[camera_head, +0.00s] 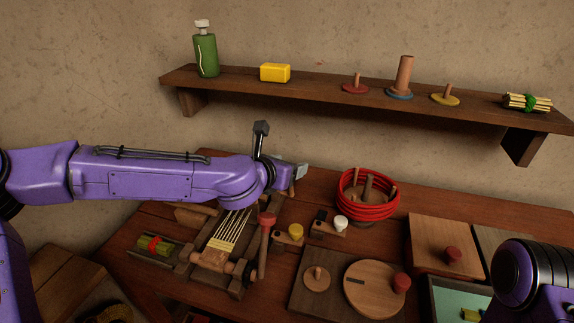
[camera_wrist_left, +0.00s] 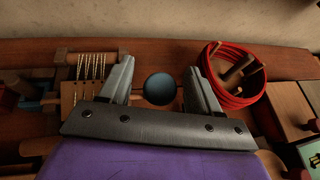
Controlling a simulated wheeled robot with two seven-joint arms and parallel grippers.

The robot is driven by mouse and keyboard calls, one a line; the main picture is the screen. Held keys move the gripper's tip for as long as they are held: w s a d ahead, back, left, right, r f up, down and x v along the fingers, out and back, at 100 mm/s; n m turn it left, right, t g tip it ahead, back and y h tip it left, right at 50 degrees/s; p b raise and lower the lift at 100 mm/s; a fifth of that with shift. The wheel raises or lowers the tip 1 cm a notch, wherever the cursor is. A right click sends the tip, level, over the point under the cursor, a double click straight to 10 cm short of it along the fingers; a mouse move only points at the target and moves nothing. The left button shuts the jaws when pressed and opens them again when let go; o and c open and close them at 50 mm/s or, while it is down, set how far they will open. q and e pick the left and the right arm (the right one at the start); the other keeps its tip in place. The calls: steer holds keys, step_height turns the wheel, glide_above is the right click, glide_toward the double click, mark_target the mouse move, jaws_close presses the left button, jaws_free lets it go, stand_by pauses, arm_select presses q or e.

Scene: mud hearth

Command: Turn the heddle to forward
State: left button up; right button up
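A small wooden loom (camera_head: 189,263) with pale warp threads (camera_head: 232,232) stands on the bench below my left forearm. Its threads (camera_wrist_left: 90,66) also show at the left in the left wrist view. A red-topped wooden handle (camera_head: 266,222) stands at the loom's right side. My left gripper (camera_head: 297,172) is over the loom's far right end. In the left wrist view its fingers (camera_wrist_left: 160,66) are apart, with a dark round knob (camera_wrist_left: 160,88) between them; I cannot tell if they touch it. The forearm hides the loom's far part, and the heddle's setting cannot be read. My right gripper is out of view.
A red coil (camera_head: 367,210) on pegs stands right of the loom. Small switches with yellow and white knobs (camera_head: 341,223) and a round wooden lid (camera_head: 373,294) lie nearer. A shelf (camera_head: 330,94) with a green bottle (camera_head: 205,55) runs along the wall.

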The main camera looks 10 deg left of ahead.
arm_select(q)
steer(key=v, duration=1)
steer(key=shift+s, duration=0.25)
